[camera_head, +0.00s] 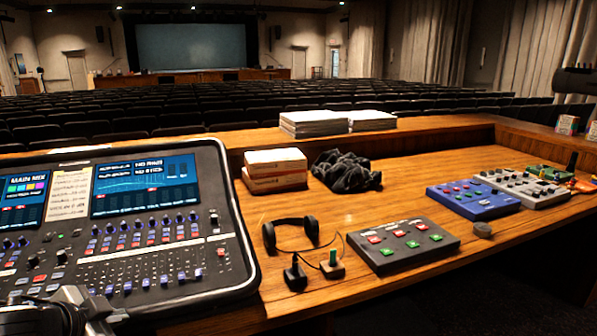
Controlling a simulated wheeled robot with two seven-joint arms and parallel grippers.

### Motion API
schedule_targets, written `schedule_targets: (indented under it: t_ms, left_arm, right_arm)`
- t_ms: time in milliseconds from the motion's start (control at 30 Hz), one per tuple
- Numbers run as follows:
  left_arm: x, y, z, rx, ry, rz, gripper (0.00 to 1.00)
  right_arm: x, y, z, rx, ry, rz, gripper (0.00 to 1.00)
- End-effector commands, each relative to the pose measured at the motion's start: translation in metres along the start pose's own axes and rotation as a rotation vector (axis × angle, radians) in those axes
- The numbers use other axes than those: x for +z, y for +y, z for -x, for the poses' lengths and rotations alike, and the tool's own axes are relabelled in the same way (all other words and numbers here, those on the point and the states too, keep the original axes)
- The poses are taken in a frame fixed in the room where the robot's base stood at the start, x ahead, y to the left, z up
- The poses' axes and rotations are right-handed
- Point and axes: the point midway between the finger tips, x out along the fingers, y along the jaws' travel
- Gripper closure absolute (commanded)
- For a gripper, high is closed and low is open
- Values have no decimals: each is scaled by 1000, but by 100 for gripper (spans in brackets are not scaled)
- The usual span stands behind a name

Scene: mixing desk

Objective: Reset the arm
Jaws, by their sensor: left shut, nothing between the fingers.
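My left gripper (98,312) shows at the bottom left corner, in front of the lower left part of the mixing console (222,287). It is dark grey, shut and empty. The picture's edge cuts off most of this arm. I cannot tell whether the gripper touches the console. My right gripper is not in view.
Behind are boxes (274,162) and black cloth (346,171). A grey button box (404,247), a blue unit (473,199) and a grey unit (523,188) stand on the wooden desk (408,190).

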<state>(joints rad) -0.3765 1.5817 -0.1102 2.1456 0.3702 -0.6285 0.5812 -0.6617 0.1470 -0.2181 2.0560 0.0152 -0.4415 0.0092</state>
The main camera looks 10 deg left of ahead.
Motion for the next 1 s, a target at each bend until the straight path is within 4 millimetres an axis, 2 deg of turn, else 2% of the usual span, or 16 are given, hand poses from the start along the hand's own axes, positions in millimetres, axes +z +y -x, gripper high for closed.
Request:
schedule_targets:
  t_ms: [267, 367, 533, 700, 800, 900, 1000]
  left_arm:
    - [37, 62, -19, 78, 33, 119, 100]
    - [52, 100, -26, 113, 49, 183, 100]
    - [71, 181, -33, 165, 80, 311, 100]
    - [69, 261, -30, 194, 103, 434, 100]
    - [61, 296, -26, 200, 111, 492, 100]
    - [52, 320, -23, 202, 115, 532, 100]
    - [45, 333, -21, 202, 119, 554, 100]
  right_arm:
    - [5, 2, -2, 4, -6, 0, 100]
    - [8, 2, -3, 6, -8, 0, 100]
    - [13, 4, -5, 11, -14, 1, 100]
    - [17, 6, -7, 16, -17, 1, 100]
    - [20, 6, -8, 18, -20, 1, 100]
    - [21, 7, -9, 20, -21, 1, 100]
    - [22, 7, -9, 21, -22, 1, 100]
